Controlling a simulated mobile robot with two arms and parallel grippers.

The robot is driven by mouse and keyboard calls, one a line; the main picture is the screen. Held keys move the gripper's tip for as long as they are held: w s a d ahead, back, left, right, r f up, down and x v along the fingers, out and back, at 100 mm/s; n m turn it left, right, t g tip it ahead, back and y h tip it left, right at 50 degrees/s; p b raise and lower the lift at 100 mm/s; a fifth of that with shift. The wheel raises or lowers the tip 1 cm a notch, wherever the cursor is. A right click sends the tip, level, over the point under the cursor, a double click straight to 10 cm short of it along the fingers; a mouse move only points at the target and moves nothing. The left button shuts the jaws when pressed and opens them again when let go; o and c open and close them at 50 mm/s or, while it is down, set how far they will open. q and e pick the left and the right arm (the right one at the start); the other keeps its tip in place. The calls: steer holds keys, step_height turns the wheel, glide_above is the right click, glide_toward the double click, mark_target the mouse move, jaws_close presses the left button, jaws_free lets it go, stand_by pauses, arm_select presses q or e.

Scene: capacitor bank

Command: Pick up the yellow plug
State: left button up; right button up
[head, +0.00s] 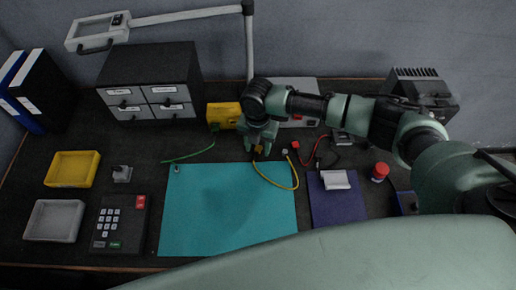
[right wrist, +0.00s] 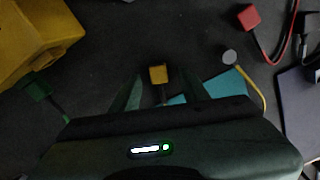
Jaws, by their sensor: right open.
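The yellow plug (head: 258,149) is at the back edge of the teal mat, partly hidden by my right gripper in the head view. A yellow cable (head: 297,180) loops over the mat to a small round grey end (head: 284,152). My right gripper (head: 263,146) points down over the plug, with its fingers apart. In the right wrist view the yellow plug (right wrist: 158,74) shows between the two open fingers (right wrist: 157,92). I cannot tell whether either finger touches it. My left gripper is not in view.
A yellow box (head: 222,115) and a green plug (head: 215,127) are to the left. A red plug (head: 295,145) is to the right. A drawer unit (head: 150,65) stands at the back left. The teal mat (head: 225,215) is mostly clear.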

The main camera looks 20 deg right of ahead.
mark_target(258, 150)
jaws_close()
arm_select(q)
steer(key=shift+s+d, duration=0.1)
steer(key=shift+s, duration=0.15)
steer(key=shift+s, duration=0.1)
arm_select(e)
steer(key=shift+r, duration=0.1)
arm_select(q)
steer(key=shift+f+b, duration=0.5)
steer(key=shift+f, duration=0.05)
arm_select(e)
step_height(258, 150, up, 20)
